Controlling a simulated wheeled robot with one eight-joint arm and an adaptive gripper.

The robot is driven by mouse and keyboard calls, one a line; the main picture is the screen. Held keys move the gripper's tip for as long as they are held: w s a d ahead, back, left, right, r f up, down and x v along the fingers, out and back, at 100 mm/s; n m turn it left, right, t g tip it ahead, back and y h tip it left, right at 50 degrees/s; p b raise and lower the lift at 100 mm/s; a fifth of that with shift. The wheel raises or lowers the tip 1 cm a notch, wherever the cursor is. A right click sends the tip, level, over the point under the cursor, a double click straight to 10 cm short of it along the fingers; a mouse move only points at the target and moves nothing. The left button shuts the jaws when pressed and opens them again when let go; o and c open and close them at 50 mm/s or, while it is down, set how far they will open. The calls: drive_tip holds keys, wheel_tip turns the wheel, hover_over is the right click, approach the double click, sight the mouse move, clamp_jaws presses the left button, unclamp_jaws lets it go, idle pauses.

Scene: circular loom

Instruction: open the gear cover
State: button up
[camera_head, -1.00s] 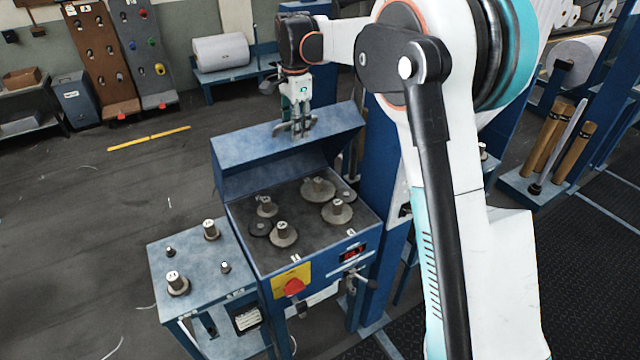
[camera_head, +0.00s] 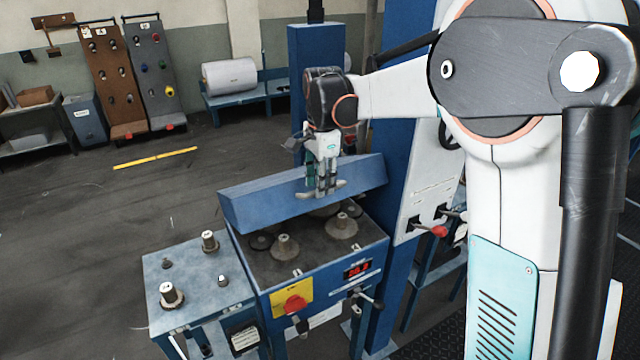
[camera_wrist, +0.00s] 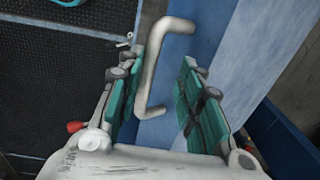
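The gear cover (camera_head: 262,204) is a blue lid hinged up over the gear box, tilted and partly raised, with gears showing below it. Its grey bar handle (camera_wrist: 152,72) runs between my fingers in the wrist view; its ends also show at the fingertips in the head view (camera_head: 339,187). My gripper (camera_head: 322,190) reaches down to the cover's upper face. In the wrist view my gripper (camera_wrist: 160,105) has its teal-padded fingers apart around the handle. The left finger lies close to the bar and a clear gap shows on the right. Whether either finger touches it I cannot tell.
Gears on spindles (camera_head: 285,247) stand in the open box. A red knob on a yellow plate (camera_head: 295,303) and a display (camera_head: 357,269) are on its front. A side table (camera_head: 195,285) with pegs adjoins at left. A blue column (camera_head: 400,150) rises at right.

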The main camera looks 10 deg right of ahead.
drive_tip(key=shift+r, duration=0.1)
drive_tip(key=w+r+p, duration=0.2)
drive_tip(key=r+p, duration=0.3)
drive_tip(key=r, duration=0.2)
drive_tip(key=w+a+r+p, duration=0.1)
drive_tip(key=w+r+p, duration=0.2)
drive_tip(key=r+p, duration=0.2)
drive_tip(key=shift+w+a+r, duration=0.15)
drive_tip(key=shift+a+r, duration=0.05)
drive_tip(key=shift+r, duration=1.2)
idle(0.5)
